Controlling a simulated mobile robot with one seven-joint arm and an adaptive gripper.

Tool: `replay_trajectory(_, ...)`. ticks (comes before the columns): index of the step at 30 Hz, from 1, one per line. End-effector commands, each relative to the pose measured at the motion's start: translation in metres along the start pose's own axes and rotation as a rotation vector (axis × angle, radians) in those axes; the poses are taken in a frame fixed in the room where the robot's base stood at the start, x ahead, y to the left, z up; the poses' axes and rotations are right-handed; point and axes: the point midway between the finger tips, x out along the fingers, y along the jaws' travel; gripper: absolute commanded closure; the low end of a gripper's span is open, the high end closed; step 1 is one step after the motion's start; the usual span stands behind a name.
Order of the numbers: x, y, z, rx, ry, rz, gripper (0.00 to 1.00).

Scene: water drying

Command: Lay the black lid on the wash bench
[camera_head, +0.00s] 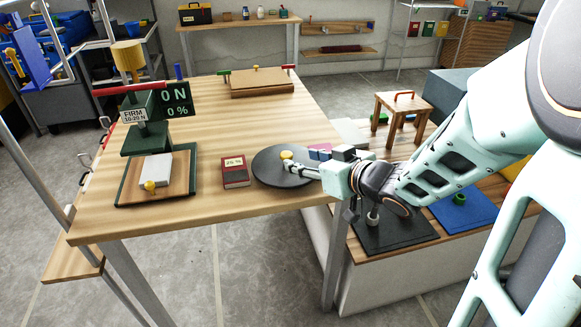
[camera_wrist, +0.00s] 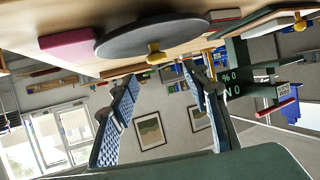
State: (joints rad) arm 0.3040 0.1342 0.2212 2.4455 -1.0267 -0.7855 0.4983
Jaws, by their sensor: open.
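The black lid (camera_head: 268,173), a round dark disc with a yellow knob (camera_head: 286,155), lies flat near the right edge of the wooden table (camera_head: 215,105). In the wrist view the lid (camera_wrist: 180,36) appears at the top, with its knob (camera_wrist: 155,54) facing my gripper. My gripper (camera_head: 298,164) is over the right part of the lid, close to the knob. Its fingers (camera_wrist: 160,78) are open, apart from each other, and nothing is held. No bench is labelled as the wash bench; a lower wooden bench (camera_head: 365,255) stands at the right.
A red box marked 25 % (camera_head: 235,172) is left of the lid; a pink block (camera_head: 320,152) is behind my gripper. A green press (camera_head: 140,135) with a white block stands farther left. The lower bench bears a black mat (camera_head: 410,232), a blue mat (camera_head: 470,212) and a stool (camera_head: 404,106).

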Motion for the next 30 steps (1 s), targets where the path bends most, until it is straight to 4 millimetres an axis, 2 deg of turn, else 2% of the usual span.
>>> replay_trajectory(4,0.027,-0.001,0.004,0.001,0.000,-0.003,0.57)
replay_trajectory(11,0.046,0.001,0.003,0.001,0.000,-0.001,0.57)
replay_trajectory(21,0.091,0.004,0.005,0.001,0.001,-0.002,0.57)
replay_trajectory(30,0.094,0.005,0.003,0.002,0.000,0.000,0.57)
